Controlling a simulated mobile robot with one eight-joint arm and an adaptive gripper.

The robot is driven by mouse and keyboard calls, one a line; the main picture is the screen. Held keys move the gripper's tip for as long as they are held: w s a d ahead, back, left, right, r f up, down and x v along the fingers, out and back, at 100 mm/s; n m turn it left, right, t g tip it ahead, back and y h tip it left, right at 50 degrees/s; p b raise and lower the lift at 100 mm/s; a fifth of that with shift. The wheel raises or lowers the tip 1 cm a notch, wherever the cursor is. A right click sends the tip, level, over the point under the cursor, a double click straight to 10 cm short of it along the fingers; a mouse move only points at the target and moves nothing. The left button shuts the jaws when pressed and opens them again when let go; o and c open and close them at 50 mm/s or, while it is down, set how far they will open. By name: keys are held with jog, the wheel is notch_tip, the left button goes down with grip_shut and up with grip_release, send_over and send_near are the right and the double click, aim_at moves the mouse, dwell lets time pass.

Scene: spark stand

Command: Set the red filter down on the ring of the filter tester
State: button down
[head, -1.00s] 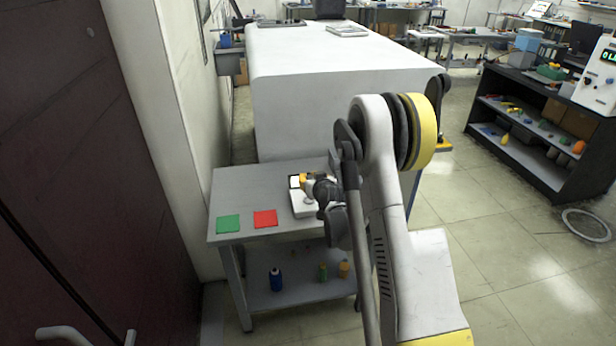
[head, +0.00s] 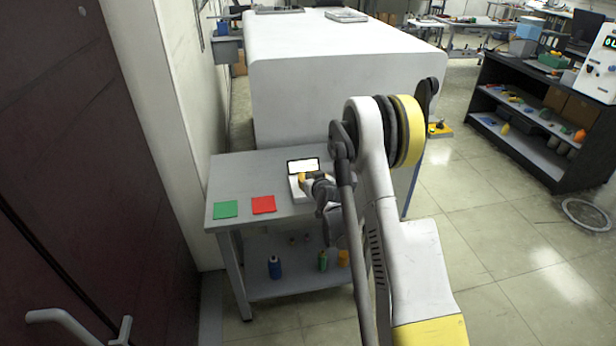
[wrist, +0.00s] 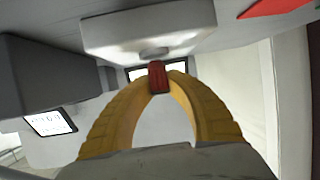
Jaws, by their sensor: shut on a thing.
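In the wrist view the red filter (wrist: 158,76) is pinched between the tips of my gripper's yellow fingers (wrist: 160,82). The filter tester (wrist: 110,32) is a white block just beyond it, with a grey ring (wrist: 153,53) partly in view. The filter shows close in front of the ring; I cannot tell whether they touch. In the head view the tester (head: 295,192) stands on the grey table with its lit screen (head: 303,165) up. My gripper (head: 302,179) is over it and hides part of it. The filter cannot be made out there.
A green mat (head: 225,209) and a red mat (head: 263,204) lie left of the tester on the table (head: 240,173). Blue (head: 275,267), green (head: 323,261) and orange (head: 343,257) items stand on its lower shelf. A large white block (head: 330,85) stands behind.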

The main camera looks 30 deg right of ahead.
jog(key=shift+f, duration=0.6)
jog(key=c, duration=1.3)
grip_release()
jog(key=shift+r, duration=0.1)
